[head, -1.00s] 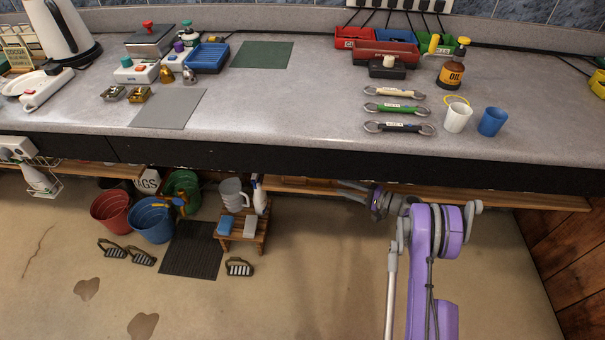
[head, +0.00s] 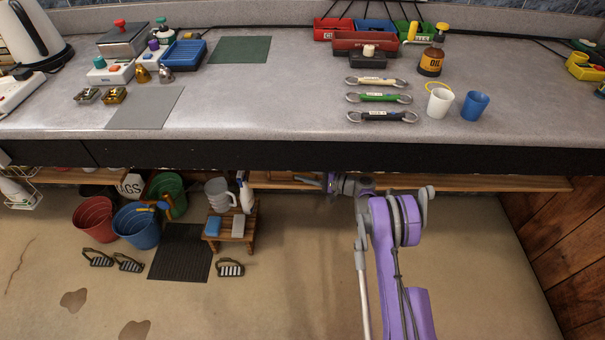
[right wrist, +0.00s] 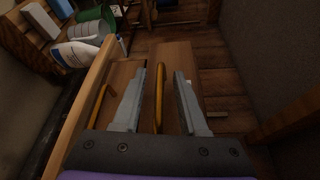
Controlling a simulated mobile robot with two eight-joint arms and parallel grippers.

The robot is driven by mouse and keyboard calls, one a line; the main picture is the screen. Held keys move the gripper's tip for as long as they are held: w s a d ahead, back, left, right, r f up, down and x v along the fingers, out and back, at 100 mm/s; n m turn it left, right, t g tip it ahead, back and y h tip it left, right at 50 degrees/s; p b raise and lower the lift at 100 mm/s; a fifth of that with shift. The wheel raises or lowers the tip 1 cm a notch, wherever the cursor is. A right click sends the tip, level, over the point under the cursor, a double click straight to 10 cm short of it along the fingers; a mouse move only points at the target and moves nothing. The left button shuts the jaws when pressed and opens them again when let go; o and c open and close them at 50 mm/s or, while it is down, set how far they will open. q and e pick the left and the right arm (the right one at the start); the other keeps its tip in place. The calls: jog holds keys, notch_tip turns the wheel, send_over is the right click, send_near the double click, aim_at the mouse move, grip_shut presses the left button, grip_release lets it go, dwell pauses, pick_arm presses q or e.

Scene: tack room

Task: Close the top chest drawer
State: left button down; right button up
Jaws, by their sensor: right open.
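My right gripper (head: 316,181) is just below the black counter front, beside a long wooden edge (head: 470,183). Whether that edge belongs to the top chest drawer cannot be told from the head view. In the right wrist view my right gripper (right wrist: 161,74) is open, its two grey fingers apart. A brass-coloured bar (right wrist: 158,100), looking like a drawer handle, lies between the fingers with a gap on both sides. A brown wooden panel (right wrist: 173,57) is behind it. A second similar bar (right wrist: 99,106) is to the left. My left gripper is not in view.
The counter (head: 260,110) overhangs the gripper. A small wooden stool (head: 233,232) with a white jug and bottle, a blue bucket (head: 135,225) and a red bucket (head: 95,218) stand to the left. A wooden wall (head: 550,215) is at the right.

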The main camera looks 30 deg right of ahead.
grip_shut()
dwell(1.4)
